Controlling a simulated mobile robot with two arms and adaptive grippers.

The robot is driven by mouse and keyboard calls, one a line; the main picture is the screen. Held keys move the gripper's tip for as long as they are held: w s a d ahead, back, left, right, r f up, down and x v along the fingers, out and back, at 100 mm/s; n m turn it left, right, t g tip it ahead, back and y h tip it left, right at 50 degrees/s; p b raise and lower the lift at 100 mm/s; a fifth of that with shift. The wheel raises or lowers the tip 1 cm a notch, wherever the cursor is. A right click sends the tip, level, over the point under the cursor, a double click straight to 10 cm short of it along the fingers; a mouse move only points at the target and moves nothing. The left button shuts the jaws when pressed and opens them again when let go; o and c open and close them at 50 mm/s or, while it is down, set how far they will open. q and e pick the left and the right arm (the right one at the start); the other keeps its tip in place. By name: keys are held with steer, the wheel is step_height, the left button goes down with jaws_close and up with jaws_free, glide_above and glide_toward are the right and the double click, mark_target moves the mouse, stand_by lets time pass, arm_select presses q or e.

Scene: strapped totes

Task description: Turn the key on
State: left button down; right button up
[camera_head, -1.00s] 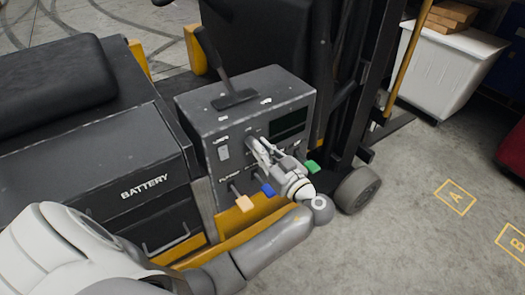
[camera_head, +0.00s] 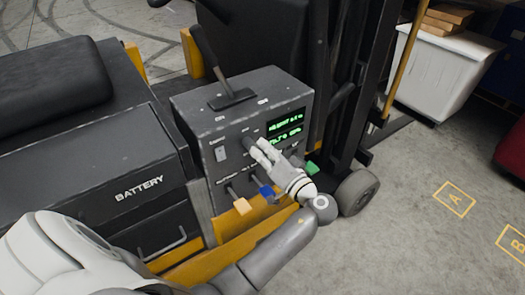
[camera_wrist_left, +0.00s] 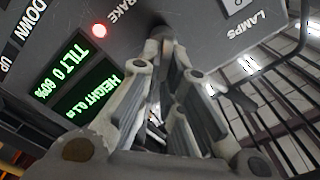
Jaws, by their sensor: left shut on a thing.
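The grey control console (camera_head: 205,125) of the forklift stands mid-picture in the head view. My left gripper (camera_head: 258,150) is at its front face, left of and below the display (camera_head: 286,125). The display is lit with green text. In the left wrist view the gripper (camera_wrist_left: 162,62) is shut on the key (camera_wrist_left: 161,42), a small dark part at the panel, mostly hidden by the fingers. The display there (camera_wrist_left: 84,88) reads HEIGHT and TILT in green. A red lamp (camera_wrist_left: 99,30) glows beside the BRAKE label. My right gripper is not in view.
Orange (camera_head: 242,205), blue (camera_head: 267,194) and green (camera_head: 312,167) lever knobs stick out below my left gripper. A tall lever (camera_head: 210,55) rises from the console top. The battery box (camera_head: 140,185) is at left. A white bin (camera_head: 440,75) stands at back right.

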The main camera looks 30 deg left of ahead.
arm_select(q)
steer(key=shift+m, duration=1)
steer(key=shift+f, duration=0.1)
steer(key=shift+w, duration=0.1)
steer(key=c, duration=1.6)
jaws_free()
step_height(320, 180, up, 10)
steer(key=shift+r, duration=0.1)
